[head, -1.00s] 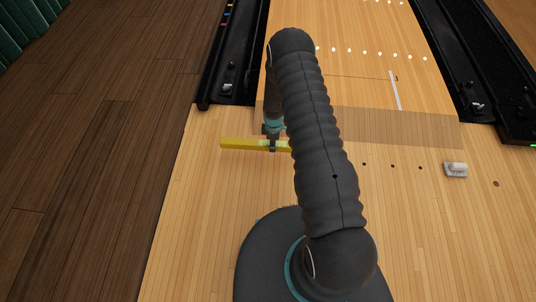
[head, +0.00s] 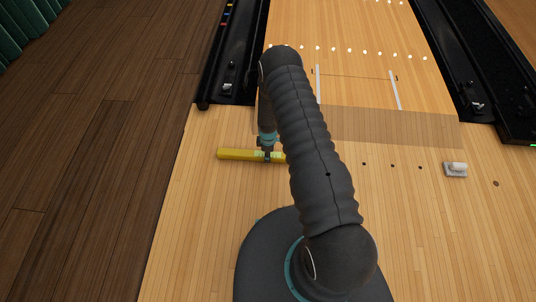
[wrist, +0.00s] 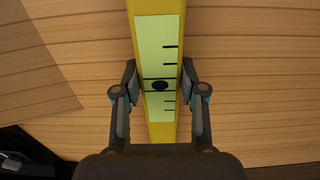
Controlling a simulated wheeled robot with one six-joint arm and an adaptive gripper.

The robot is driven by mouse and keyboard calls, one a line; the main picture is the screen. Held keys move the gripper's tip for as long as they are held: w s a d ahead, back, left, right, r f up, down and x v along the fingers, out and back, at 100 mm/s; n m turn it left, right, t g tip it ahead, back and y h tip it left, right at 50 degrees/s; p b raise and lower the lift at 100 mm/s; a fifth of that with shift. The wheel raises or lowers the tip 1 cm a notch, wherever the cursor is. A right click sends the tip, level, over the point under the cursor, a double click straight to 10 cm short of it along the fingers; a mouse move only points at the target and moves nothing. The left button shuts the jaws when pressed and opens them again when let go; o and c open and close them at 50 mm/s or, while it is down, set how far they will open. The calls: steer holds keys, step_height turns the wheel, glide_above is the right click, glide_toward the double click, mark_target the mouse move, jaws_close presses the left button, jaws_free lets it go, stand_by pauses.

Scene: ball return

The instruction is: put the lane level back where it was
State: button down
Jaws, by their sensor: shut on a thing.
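The lane level is a long yellow bar (head: 236,154) with a pale green marked strip, seen in the head view over the light wood just before the lane. Its right end is hidden behind my arm. In the wrist view the level (wrist: 172,60) runs up the picture, with black marks and a black dot on the strip. My gripper (wrist: 160,84) is shut on it, one finger on each side of the dot. In the head view my gripper (head: 267,157) is small and partly hidden. I cannot tell whether the level touches the floor.
Black gutters (head: 236,70) flank the lane (head: 355,60), one on each side. A small grey-and-white object (head: 456,170) sits on the light wood at the right. White strips (head: 395,90) lie on the lane. Dark wood floor (head: 90,150) fills the left; the light wood around the level is clear.

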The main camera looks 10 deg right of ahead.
steer(key=shift+f, duration=0.2)
steer(key=c, duration=0.7)
jaws_free()
steer(key=shift+r, duration=0.1)
steer(key=shift+o, duration=0.2)
